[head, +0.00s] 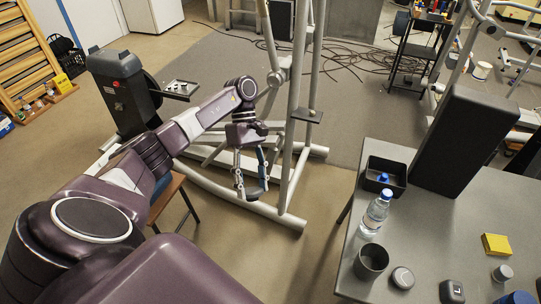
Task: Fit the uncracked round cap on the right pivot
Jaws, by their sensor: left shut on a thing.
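My left gripper (252,188) hangs pointing down beside the grey uprights of the elliptical trainer (296,100). It is shut on a small dark thing, mostly hidden between the fingers; I cannot tell whether it is a cap. A joint (276,78) shows on the trainer's frame above and right of the gripper; I cannot tell whether it is the right pivot. A round grey cap-like piece (402,278) lies on the table at the lower right; no crack can be made out at this size. My right gripper is not in view.
The grey table (440,225) holds a black bin (392,170), a water bottle (376,212), a dark cup (371,261), a yellow block (496,244) and a tall black box (466,140). Cables (350,60) lie on the floor behind. A wooden stool (168,196) stands under my left arm.

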